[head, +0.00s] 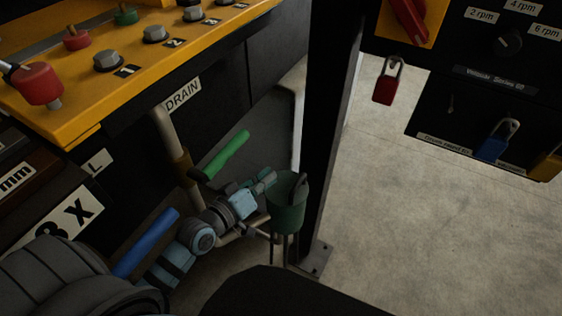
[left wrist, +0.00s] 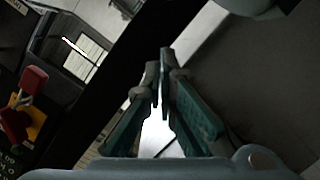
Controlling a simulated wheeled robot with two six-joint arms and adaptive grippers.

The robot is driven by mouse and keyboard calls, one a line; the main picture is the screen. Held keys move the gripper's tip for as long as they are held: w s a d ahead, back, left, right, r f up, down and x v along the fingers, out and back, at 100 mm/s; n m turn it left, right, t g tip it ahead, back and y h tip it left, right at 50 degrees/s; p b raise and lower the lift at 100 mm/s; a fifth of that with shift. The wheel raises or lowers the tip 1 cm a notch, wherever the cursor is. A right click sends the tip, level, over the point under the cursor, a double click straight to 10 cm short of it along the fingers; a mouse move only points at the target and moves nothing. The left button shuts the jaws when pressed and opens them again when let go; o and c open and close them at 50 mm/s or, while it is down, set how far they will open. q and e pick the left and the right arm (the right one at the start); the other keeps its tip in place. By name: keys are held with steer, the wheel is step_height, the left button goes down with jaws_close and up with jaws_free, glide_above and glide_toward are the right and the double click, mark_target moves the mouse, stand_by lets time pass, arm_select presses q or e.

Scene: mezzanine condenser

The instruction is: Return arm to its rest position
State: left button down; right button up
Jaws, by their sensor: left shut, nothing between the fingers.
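My left arm comes in from the lower left in the head view, with a grey upper part and a light blue wrist. My left gripper (head: 264,181) has teal fingers and is shut and empty. It is beside the dark green cup-shaped holder (head: 287,216), close to its rim; I cannot tell whether they touch. In the left wrist view the gripper's fingertips (left wrist: 161,72) come together with nothing between them. My right gripper is in neither view.
A yellow panel (head: 85,92) with bolts and knobs is at upper left. A green-handled lever (head: 226,155) and a blue handle (head: 146,243) are near my left arm. A black post (head: 326,130) stands right of the holder. A red padlock (head: 385,90) hangs at right; the floor (head: 420,225) below is clear.

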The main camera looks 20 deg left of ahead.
arm_select(q)
steer(key=shift+v, duration=1.2)
